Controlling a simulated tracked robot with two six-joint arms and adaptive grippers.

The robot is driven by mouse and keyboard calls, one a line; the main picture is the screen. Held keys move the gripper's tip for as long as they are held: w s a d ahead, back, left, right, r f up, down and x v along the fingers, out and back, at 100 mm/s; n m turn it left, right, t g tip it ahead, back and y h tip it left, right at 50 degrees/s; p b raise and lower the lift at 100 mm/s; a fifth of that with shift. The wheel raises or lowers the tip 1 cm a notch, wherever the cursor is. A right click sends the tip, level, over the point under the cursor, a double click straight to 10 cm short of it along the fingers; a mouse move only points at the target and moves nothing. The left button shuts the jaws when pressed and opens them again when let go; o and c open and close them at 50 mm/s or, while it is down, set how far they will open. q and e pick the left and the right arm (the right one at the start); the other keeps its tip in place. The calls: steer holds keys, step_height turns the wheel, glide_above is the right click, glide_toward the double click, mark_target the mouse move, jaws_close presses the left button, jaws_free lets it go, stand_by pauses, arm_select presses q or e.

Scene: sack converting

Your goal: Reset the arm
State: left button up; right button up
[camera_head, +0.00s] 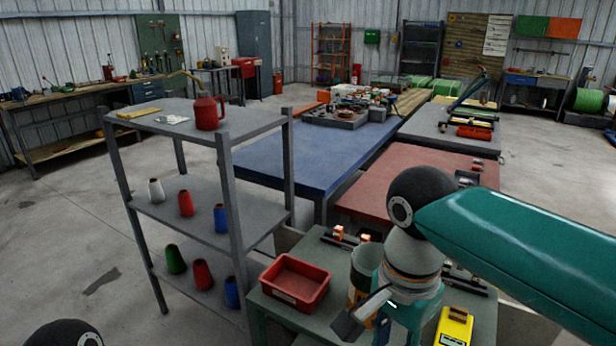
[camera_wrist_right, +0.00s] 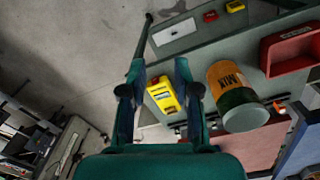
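My right arm (camera_head: 520,240) comes in from the right in the head view and reaches down over a grey-green table (camera_head: 325,262). My right gripper (camera_wrist_right: 160,67) has its two fingers wide apart in the right wrist view, with nothing held between them. A yellow device (camera_wrist_right: 165,95) lies on the table beyond the fingers; it also shows in the head view (camera_head: 455,328). A MIX tin (camera_wrist_right: 226,76) stands beside the gripper, partly hidden by the arm in the head view (camera_head: 364,260). My left gripper is out of view; only a dark round arm part shows bottom left.
A red bin (camera_head: 296,282) sits on the table left of the tin. A grey shelf (camera_head: 190,215) with several coloured cones and a red jug (camera_head: 208,112) stands to the left. A blue table (camera_head: 295,160) and a red table (camera_head: 415,180) lie behind. Open floor is at far left.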

steer(key=s+d+f+g+p, duration=0.1)
steer(key=s+d+f+g, duration=0.1)
steer(key=f, duration=0.7)
steer(key=s+d+f+m+g+y, duration=0.1)
steer(key=s+d+f+g, duration=0.1)
steer(key=f, duration=0.6)
steer(key=s+d+f+g+p, duration=0.1)
steer(key=s+d+f+g, duration=0.15)
steer(key=f, duration=0.65)
steer(key=s+a+f+n+t+y, duration=0.1)
steer(key=s+a+f+n+y, duration=0.15)
steer(key=s+f, duration=0.35)
steer(key=s+a+f+n+t+y, duration=0.1)
steer(key=s+a+f, duration=0.2)
steer(key=f, duration=0.5)
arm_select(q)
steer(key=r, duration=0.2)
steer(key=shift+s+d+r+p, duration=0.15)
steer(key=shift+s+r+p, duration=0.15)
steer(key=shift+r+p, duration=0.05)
arm_select(e)
steer(key=w+f+n+t, duration=0.2)
steer(key=w+n+t, duration=0.3)
steer(key=shift+w+n, duration=0.35)
